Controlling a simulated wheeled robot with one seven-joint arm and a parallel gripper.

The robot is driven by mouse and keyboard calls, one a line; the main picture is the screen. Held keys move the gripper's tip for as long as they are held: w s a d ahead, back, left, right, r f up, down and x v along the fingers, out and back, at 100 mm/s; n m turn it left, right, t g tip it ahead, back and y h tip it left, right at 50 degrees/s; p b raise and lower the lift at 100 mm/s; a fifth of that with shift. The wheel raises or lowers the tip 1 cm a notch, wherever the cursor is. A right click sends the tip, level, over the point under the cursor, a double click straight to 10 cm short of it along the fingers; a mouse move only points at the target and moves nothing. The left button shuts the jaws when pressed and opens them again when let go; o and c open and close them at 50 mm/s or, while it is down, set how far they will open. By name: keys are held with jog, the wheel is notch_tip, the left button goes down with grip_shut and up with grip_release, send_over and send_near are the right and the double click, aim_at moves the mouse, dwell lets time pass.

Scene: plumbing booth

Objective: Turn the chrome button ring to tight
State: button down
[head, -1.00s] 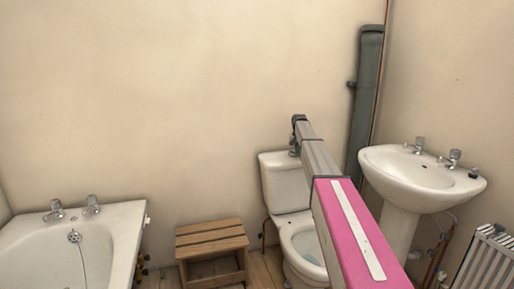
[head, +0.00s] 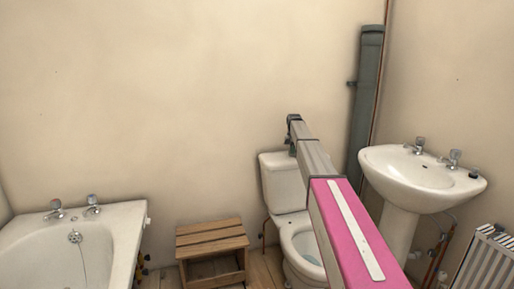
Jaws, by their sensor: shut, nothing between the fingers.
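My gripper (head: 292,151) is at the far end of my arm, small and dark, over the lid of the white toilet cistern (head: 279,180). It points down and is shut and empty. The chrome button ring cannot be made out; the top of the cistern is partly behind my gripper and arm. I cannot tell whether the fingertips touch the lid or the ring.
The toilet bowl (head: 300,243) is below, partly behind my pink and grey arm. A white basin (head: 420,178) on a pedestal and a radiator (head: 487,260) stand at the right. A wooden step stool (head: 211,237) and a bath (head: 120,225) are at the left. A grey-green pipe (head: 366,90) runs up the corner.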

jog(key=shift+w+a+f, duration=0.35)
jog(key=shift+a+f, duration=0.3)
jog(key=shift+s+a, duration=0.1)
jog(key=shift+s, duration=0.05)
jog(key=shift+s+a, duration=0.1)
jog(key=shift+s, duration=0.15)
jog(key=shift+a+r, duration=0.1)
jog(key=shift+r, duration=0.4)
jog(key=r, duration=0.5)
jog(key=shift+d, duration=0.25)
jog(key=shift+r, duration=0.1)
